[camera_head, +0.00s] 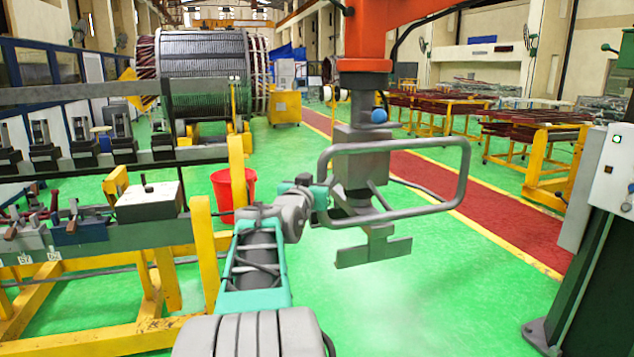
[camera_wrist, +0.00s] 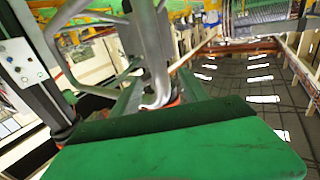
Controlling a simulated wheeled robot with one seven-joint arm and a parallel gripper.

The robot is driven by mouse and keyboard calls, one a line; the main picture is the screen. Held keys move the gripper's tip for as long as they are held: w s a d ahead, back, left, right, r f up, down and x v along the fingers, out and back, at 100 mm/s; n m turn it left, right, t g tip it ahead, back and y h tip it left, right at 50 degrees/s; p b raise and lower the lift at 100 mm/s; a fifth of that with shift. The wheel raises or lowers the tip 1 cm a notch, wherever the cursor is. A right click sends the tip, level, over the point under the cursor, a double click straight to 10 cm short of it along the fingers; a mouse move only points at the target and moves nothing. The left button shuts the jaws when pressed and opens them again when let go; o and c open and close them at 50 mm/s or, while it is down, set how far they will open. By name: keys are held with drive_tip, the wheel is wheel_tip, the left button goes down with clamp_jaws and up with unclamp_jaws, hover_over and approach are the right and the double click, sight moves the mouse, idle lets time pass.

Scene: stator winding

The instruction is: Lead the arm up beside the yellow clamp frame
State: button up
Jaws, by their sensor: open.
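The yellow clamp frame (camera_head: 205,255) stands at the left in the head view, with several grey clamps (camera_head: 83,145) along its rails. My teal and grey arm reaches up from the bottom, to the right of the frame's near post. My gripper (camera_head: 319,197) is open at the left side of a grey loop handle (camera_head: 400,145) on a hanging tool (camera_head: 355,170). The gripper is small and partly hidden there; I cannot tell whether it touches the handle. In the wrist view, grey bars (camera_wrist: 155,60) rise beyond a green plate that fills the bottom.
A red bucket (camera_head: 233,190) stands behind the frame's post. A large wound stator (camera_head: 205,70) and a yellow box (camera_head: 285,107) stand farther back. A dark post with a control box (camera_head: 610,170) is at the right. Green floor (camera_head: 420,300) is clear at front middle.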

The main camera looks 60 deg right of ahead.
drive_tip(key=shift+d+r, duration=0.2)
drive_tip(key=shift+d, duration=0.25)
drive_tip(key=d+p, duration=0.1)
drive_tip(key=d, duration=0.2)
drive_tip(key=w+d+p, duration=0.1)
drive_tip(key=d, duration=0.2)
drive_tip(key=shift+w+d+f+p, duration=0.2)
drive_tip(key=shift+d+p, duration=0.1)
drive_tip(key=shift+d, duration=0.1)
drive_tip(key=shift+c, duration=0.3)
clamp_jaws()
idle(0.7)
idle(1.5)
